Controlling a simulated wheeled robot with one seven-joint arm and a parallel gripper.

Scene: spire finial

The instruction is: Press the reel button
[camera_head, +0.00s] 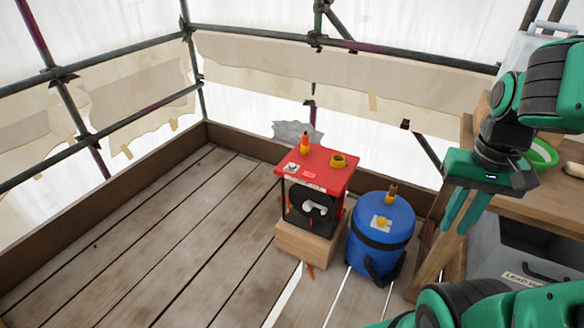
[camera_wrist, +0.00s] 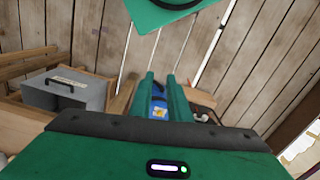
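A red-topped reel unit (camera_head: 318,172) stands on a wooden block at the middle of the deck in the head view. Its dark front carries a white curved part (camera_head: 315,208). On its top are an orange-and-yellow piece (camera_head: 305,145), a yellow ring-like fitting (camera_head: 338,160), a small pale plate (camera_head: 291,167) and a small red label or button (camera_head: 309,175); I cannot tell which is the reel button. My gripper (camera_head: 455,229) hangs to the right of the unit, fingers down, slightly apart and empty. In the wrist view (camera_wrist: 160,78) blue shows between the fingers.
A blue drum (camera_head: 381,232) with a black band and a yellow fitting stands right of the reel unit, between it and my gripper. A wooden bench (camera_head: 540,192) and a grey case (camera_head: 530,262) are at the right. The plank deck at left is clear, bounded by a low board.

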